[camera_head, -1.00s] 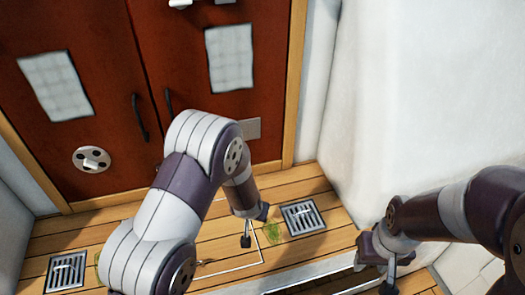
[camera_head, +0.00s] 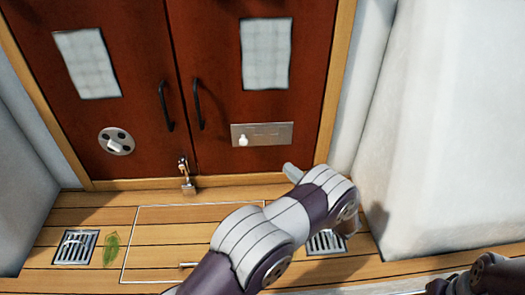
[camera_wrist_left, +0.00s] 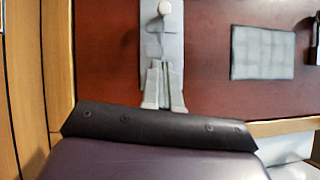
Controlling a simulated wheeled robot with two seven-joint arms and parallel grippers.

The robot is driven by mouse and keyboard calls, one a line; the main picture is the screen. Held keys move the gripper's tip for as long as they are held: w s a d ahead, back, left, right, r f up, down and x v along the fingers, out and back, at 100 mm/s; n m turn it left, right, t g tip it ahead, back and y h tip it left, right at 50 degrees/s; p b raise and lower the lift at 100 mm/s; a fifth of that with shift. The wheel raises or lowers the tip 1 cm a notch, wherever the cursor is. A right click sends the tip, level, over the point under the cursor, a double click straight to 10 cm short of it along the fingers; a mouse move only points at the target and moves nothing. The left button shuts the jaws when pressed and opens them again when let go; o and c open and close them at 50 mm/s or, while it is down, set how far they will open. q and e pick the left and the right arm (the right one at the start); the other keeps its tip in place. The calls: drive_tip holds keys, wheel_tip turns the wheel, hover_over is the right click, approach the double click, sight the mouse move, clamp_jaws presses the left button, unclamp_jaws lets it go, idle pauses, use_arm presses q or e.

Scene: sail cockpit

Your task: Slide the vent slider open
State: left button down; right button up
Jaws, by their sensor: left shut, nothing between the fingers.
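The vent slider is a silver plate (camera_head: 272,134) low on the right red door, with a small pale knob (camera_head: 243,141) at its left end. In the left wrist view the plate (camera_wrist_left: 153,42) stands lengthwise and the knob (camera_wrist_left: 164,9) is at the top edge. My left gripper (camera_head: 290,168) is just below and in front of the plate, its hand partly hidden by my arm. In the wrist view its closed, empty fingers (camera_wrist_left: 163,90) point along the plate toward the knob, apart from it. My right gripper (camera_head: 438,287) is barely visible at the bottom edge.
A round vent (camera_head: 116,141) is on the left door. Black handles (camera_head: 166,106) flank the door seam, and a small padlock-like latch (camera_head: 186,176) hangs below it. Floor grates (camera_head: 75,247) lie on the wooden floor beside a hatch outline. A white wall (camera_head: 450,130) bounds the right.

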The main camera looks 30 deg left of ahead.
sight(242, 144)
use_arm(q)
drive_tip(key=s+a+x, duration=0.1)
drive_tip(key=s+x, duration=0.1)
drive_tip(key=x, duration=1)
drive_tip(key=shift+s+a, duration=0.15)
drive_tip(key=shift+a, duration=0.25)
drive_tip(key=shift+a+r, duration=0.1)
drive_tip(key=shift+r, duration=0.1)
drive_tip(key=shift+s+a+r+p, duration=0.1)
drive_tip(key=shift+s+a+p, duration=0.35)
drive_tip(key=shift+a, duration=0.15)
drive_tip(key=shift+s+a+p, duration=0.35)
drive_tip(key=shift+a+p, duration=0.05)
drive_tip(key=shift+a, duration=0.2)
